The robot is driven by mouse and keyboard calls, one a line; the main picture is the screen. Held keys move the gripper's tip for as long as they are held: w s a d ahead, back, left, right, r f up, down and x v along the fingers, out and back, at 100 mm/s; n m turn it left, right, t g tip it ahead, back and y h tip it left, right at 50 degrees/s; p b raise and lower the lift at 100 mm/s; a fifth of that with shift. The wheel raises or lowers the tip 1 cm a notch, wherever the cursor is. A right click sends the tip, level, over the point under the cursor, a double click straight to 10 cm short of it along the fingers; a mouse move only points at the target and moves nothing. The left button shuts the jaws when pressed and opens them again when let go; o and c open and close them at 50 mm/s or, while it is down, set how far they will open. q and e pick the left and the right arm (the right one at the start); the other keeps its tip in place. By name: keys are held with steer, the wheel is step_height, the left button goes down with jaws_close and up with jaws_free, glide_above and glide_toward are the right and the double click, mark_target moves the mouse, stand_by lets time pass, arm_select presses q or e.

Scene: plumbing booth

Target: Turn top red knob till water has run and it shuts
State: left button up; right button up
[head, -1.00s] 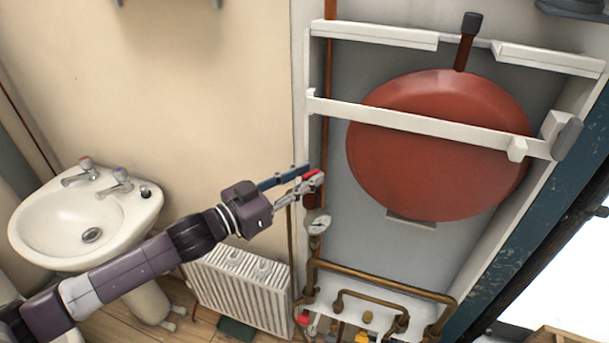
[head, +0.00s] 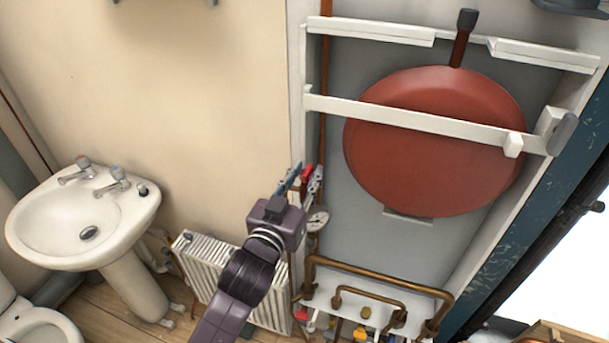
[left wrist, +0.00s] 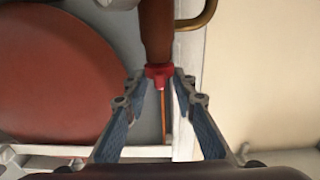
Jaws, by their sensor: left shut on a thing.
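The top red knob (head: 307,171) is on the copper pipe at the left edge of the grey wall panel, above a round white gauge (head: 317,221). In the left wrist view the red knob (left wrist: 158,72) sits between the fingertips, at the end of a thick brown pipe (left wrist: 157,28). My left gripper (head: 298,181) is shut on the knob, its arm rising from the bottom of the head view. The fingers partly cover the knob in the head view. No running water can be seen. My right gripper is out of view.
A large red round tank (head: 435,150) hangs behind a white bar (head: 420,122) to the right. Copper pipes (head: 380,276) run below. A white radiator (head: 210,268) stands beside my arm, and a sink (head: 85,220) is at left.

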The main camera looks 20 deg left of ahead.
arm_select(q)
steer(key=shift+r+y, duration=0.15)
steer(key=shift+y, duration=0.15)
steer(key=o, duration=0.9)
steer(key=shift+c, duration=0.2)
steer(key=s, duration=1.2)
steer(key=shift+w+a, duration=0.1)
